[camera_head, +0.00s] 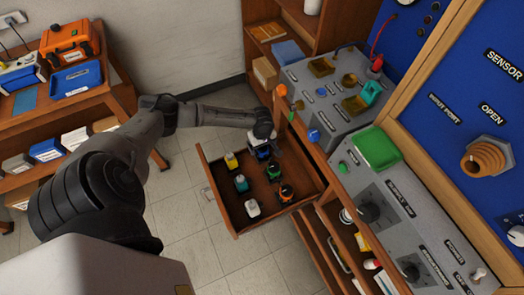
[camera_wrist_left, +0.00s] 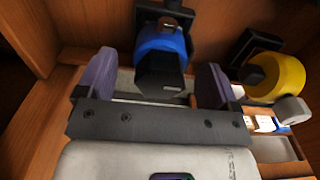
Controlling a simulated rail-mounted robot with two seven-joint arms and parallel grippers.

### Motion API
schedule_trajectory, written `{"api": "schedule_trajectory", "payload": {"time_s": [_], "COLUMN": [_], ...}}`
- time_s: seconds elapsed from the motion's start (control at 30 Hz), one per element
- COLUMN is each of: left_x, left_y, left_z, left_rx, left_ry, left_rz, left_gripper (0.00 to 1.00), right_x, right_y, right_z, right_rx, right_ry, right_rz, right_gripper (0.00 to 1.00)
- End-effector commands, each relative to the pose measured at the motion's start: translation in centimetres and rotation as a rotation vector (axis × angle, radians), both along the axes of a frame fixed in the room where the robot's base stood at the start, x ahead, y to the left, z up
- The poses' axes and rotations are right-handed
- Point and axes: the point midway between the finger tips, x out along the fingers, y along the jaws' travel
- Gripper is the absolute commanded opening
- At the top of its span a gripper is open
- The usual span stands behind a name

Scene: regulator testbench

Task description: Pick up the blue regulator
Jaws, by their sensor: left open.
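The blue regulator (camera_wrist_left: 160,42) shows in the left wrist view, with a blue ring and a black body. It lies between the two purple-grey fingers of my left gripper (camera_wrist_left: 156,76), which is open with a finger on each side. I cannot tell whether either finger touches it. In the head view my left gripper (camera_head: 262,146) is low at the back of the open drawer (camera_head: 222,204), and the arm mostly hides the regulator there. My right gripper is not in view.
The drawer also holds regulators: yellow (camera_head: 231,161), teal (camera_head: 241,184), white (camera_head: 252,208), green (camera_head: 273,172) and orange (camera_head: 286,193). The yellow one is close beside my gripper in the wrist view (camera_wrist_left: 278,78).

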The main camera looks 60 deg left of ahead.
Motion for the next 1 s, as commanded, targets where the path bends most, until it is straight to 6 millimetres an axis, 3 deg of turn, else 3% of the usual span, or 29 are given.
{"api": "schedule_trajectory", "payload": {"time_s": [0.2, 0.53, 1.0], "left_x": [0.0, 0.0, 0.0], "left_y": [0.0, 0.1, 0.0], "left_z": [-2.5, -2.9, -2.9], "left_rx": [0.0, 0.0, 0.0], "left_ry": [0.001, 0.001, 0.001], "left_rz": [-0.001, -0.001, -0.001], "left_gripper": [0.86, 0.86, 0.42], "right_x": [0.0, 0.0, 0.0], "right_y": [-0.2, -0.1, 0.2], "right_z": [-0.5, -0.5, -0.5], "right_rx": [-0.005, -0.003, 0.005], "right_ry": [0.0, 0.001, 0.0], "right_rz": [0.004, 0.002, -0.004], "right_gripper": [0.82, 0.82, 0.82]}}
